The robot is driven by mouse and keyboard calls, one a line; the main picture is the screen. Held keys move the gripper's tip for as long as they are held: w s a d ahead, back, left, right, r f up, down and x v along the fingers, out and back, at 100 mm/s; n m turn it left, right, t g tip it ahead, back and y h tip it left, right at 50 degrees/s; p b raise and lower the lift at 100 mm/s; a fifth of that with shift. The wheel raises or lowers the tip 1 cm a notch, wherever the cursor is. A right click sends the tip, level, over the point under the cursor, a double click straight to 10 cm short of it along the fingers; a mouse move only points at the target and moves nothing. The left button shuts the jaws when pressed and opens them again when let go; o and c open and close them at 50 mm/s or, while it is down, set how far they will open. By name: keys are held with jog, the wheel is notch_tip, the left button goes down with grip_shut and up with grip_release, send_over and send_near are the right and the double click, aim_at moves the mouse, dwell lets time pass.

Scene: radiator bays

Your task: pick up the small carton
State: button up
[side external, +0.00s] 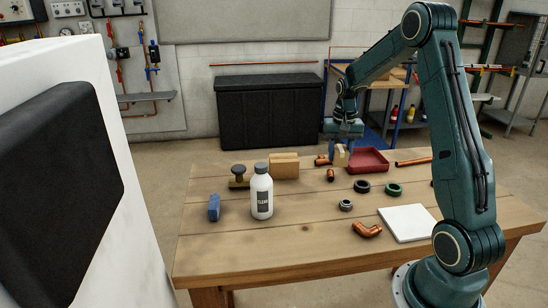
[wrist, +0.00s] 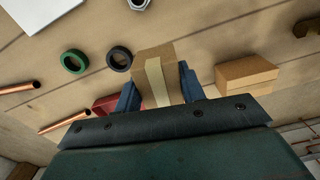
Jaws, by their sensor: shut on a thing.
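The small carton (side external: 341,157) is a tan box with a paler tape strip. It is at the far side of the wooden table, just left of the red tray (side external: 367,160). My gripper (side external: 341,149) points down over it with its blue fingers on either side. In the wrist view, the carton (wrist: 152,64) sits between the two fingers of my gripper (wrist: 157,82), which is shut on it. I cannot tell whether its underside touches the table.
A larger cardboard box (side external: 285,166) stands to the left, with a white bottle (side external: 262,194) and a blue block (side external: 214,208) nearer. Copper fittings (side external: 367,229), a black ring (side external: 361,186), a green ring (side external: 394,190) and a white plate (side external: 408,224) lie to the right.

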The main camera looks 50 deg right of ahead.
aim_at(340, 148)
notch_tip(340, 148, up, 9)
jog(key=shift+f, duration=0.15)
jog(key=shift+w, duration=0.1)
dwell(0.7)
